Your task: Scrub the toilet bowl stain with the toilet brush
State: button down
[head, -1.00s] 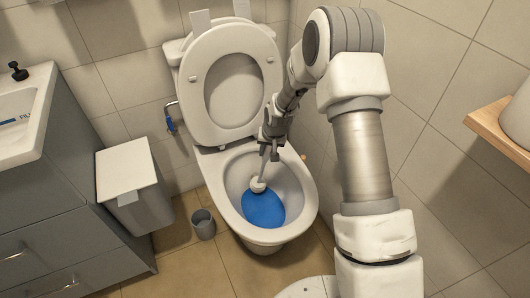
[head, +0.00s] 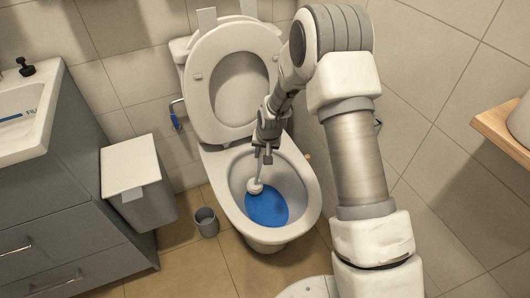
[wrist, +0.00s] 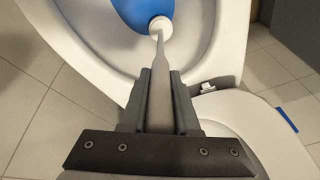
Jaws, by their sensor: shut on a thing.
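The toilet (head: 307,205) stands against the back wall with its lid and seat raised. Inside its bowl lies a blue patch (head: 268,209), the stain, which also shows in the wrist view (wrist: 137,12). My gripper (head: 264,157) is over the back of the bowl, shut on the grey handle of the toilet brush (wrist: 159,85). The brush points down into the bowl. Its white round head (head: 255,187) is at the upper left edge of the blue patch in the head view. I cannot tell how firmly it touches the surface.
A small grey cup-like holder (head: 206,222) stands on the floor left of the toilet. A lidded bin (head: 139,187) and a grey vanity with a sink (head: 52,190) are further left. A wooden shelf (head: 500,130) juts from the right.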

jog(key=shift+w+f, duration=0.1)
jog(key=shift+w, duration=0.25)
jog(key=shift+s+d+r, duration=0.15)
jog(key=shift+s+r, duration=0.05)
jog(key=shift+s, duration=0.1)
dwell(4.5)
jog(key=shift+s, duration=0.1)
